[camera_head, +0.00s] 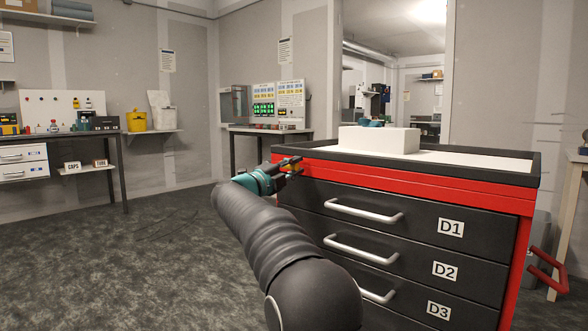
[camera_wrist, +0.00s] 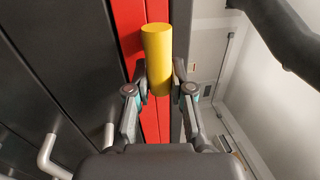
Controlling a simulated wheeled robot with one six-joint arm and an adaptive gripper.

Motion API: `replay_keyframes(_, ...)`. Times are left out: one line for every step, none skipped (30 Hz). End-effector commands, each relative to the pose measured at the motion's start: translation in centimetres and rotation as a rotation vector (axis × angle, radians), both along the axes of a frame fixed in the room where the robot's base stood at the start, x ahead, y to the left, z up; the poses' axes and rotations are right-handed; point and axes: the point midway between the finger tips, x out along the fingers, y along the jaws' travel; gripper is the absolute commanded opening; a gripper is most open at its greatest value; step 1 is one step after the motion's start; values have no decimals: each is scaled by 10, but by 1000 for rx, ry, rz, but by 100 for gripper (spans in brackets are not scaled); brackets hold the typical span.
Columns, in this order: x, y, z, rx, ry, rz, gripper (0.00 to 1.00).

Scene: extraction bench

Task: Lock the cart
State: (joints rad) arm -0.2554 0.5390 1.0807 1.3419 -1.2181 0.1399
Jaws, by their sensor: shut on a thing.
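The cart (camera_head: 515,202) is red with black drawer fronts marked D1, D2 and D3, and it stands at the right in the head view. All visible drawers look closed. My gripper (camera_head: 291,166) is at the cart's upper left front corner, beside the red band above D1. In the wrist view my gripper (camera_wrist: 160,78) is shut on a yellow cylinder (camera_wrist: 157,42), with one finger on each side. The cylinder lies in front of the red strip (camera_wrist: 130,25). Whether it is fixed to the cart, and any lock behind it, is hidden.
The drawer handles (camera_head: 363,210) stick out below my gripper. A white box (camera_head: 380,139) stands on the cart top. A bench (camera_head: 268,131) with panels is behind, and another bench (camera_head: 118,170) stands at the far left. The floor (camera_head: 110,255) on the left is clear.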

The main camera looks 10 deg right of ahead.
Motion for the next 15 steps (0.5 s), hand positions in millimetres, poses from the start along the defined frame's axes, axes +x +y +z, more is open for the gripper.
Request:
replay_keyframes(0, 0, -1, 3, -2, 0, 0)
replay_keyframes(0, 0, -1, 3, -3, 0, 0)
replay_keyframes(0, 0, -1, 4, -2, 0, 0)
replay_keyframes(0, 0, -1, 4, -2, 0, 0)
replay_keyframes(0, 0, -1, 4, -2, 0, 0)
replay_keyframes(0, 0, -1, 4, -2, 0, 0)
replay_keyframes(0, 0, -1, 4, -2, 0, 0)
replay_keyframes(0, 0, -1, 4, -2, 0, 0)
replay_keyframes(0, 0, -1, 3, -1, 0, 0)
replay_keyframes(0, 0, -1, 3, -1, 0, 0)
replay_keyframes(0, 0, -1, 3, -1, 0, 24)
replay_keyframes(0, 0, -1, 3, -1, 0, 34)
replay_keyframes(0, 0, -1, 3, -1, 0, 42)
replay_keyframes(0, 0, -1, 3, -1, 0, 48)
replay_keyframes(0, 0, -1, 3, -1, 0, 48)
